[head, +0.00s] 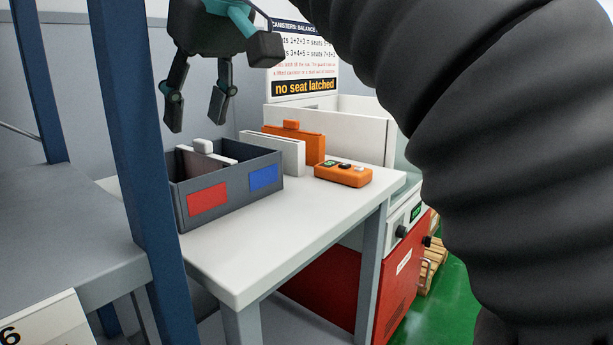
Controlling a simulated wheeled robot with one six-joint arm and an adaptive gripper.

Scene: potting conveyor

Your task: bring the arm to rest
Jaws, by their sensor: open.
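My gripper (198,110) hangs at the upper left of the head view, fingers pointing down. Its two dark fingers with teal joints are spread apart, and nothing shows between them. It is in front of the wall, above the grey divided box (233,205) as the picture shows it; the exact height gap cannot be told. A thick black ribbed part of my arm fills the right side and hides what lies behind it.
The box, with red and blue labels, stands on a white table (270,250). Near it are an orange button box (343,174), an orange block (300,146) and a white panel (280,153). A blue post (130,130) rises at left. A sign (305,87) reads "no seat latched". The table's front is clear.

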